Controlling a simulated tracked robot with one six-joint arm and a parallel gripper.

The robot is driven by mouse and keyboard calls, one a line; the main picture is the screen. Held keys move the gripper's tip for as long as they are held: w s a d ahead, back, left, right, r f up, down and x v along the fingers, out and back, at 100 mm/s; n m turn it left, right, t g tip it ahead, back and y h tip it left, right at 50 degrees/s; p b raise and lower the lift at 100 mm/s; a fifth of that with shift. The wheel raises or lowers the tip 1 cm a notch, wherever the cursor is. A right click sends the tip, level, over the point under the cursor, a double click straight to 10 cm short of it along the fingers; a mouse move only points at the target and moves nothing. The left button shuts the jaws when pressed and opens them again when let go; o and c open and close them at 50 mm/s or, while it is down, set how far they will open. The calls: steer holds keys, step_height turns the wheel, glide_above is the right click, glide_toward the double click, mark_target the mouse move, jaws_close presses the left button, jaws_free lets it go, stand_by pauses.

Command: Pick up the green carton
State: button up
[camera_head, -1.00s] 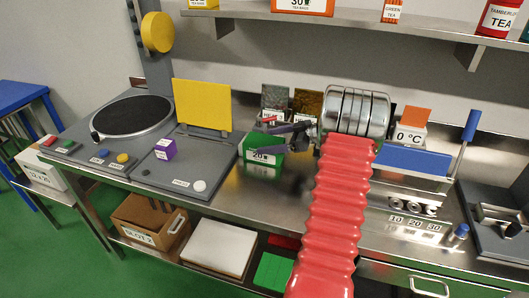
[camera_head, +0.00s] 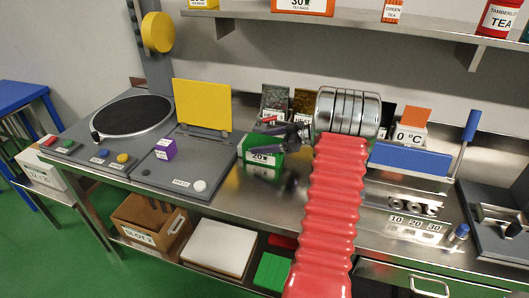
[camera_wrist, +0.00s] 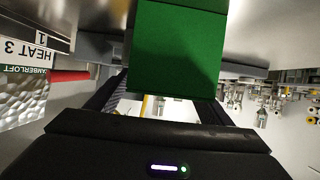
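The green carton (camera_head: 262,157) stands on the steel counter, right of the yellow panel, with a white label reading 20 on its front. My gripper (camera_head: 278,134) is at the carton's top right, its dark fingers overlapping the carton's upper edge in the head view. In the wrist view the carton (camera_wrist: 178,50) fills the upper middle, with plain green faces showing. My gripper (camera_wrist: 160,95) looks open there, its dark fingers spread left and right below the carton. The carton hides part of the right finger. I cannot tell whether either finger touches it.
Packets (camera_head: 303,101) stand behind my gripper. A blue-barred sealer (camera_head: 408,160) is to the right. A shelf (camera_head: 400,28) runs above.

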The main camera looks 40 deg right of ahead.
steer(key=shift+f, duration=0.2)
steer(key=c, duration=0.8)
steer(key=shift+o, duration=0.2)
step_height(320, 180, up, 18)
steer(key=shift+r, duration=0.15)
